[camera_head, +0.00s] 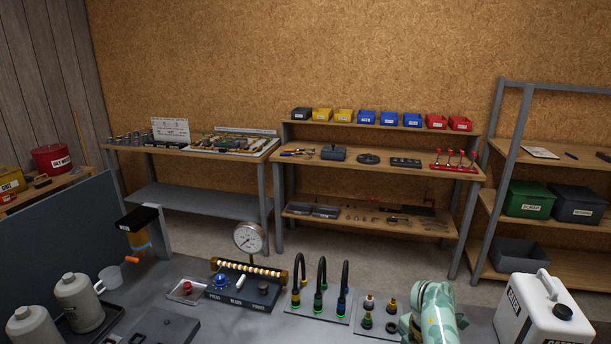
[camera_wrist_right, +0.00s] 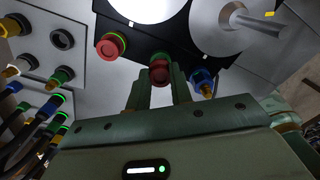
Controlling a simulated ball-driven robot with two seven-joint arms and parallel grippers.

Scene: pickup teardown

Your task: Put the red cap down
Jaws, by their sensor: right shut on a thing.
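My right gripper (camera_wrist_right: 159,84) is shut on a red cap (camera_wrist_right: 159,71), seen between its two green fingers in the right wrist view. The cap's contact with what lies behind it cannot be told. A second red, round part (camera_wrist_right: 112,46) with a green ring sits to its left on a black plate (camera_wrist_right: 140,60), and a blue fitting (camera_wrist_right: 203,79) is to its right. In the head view my pale green right arm (camera_head: 434,312) is at the bench's front right; its fingertips and the held cap are hidden there. My left gripper is not in view.
The grey bench holds a gauge rig (camera_head: 245,283), three curved black hoses (camera_head: 320,285), a plate of fittings (camera_head: 378,318) and a clear tray with a small red thing (camera_head: 187,287). A white canister (camera_head: 540,312) stands right of my arm. White bottles (camera_head: 78,300) stand left.

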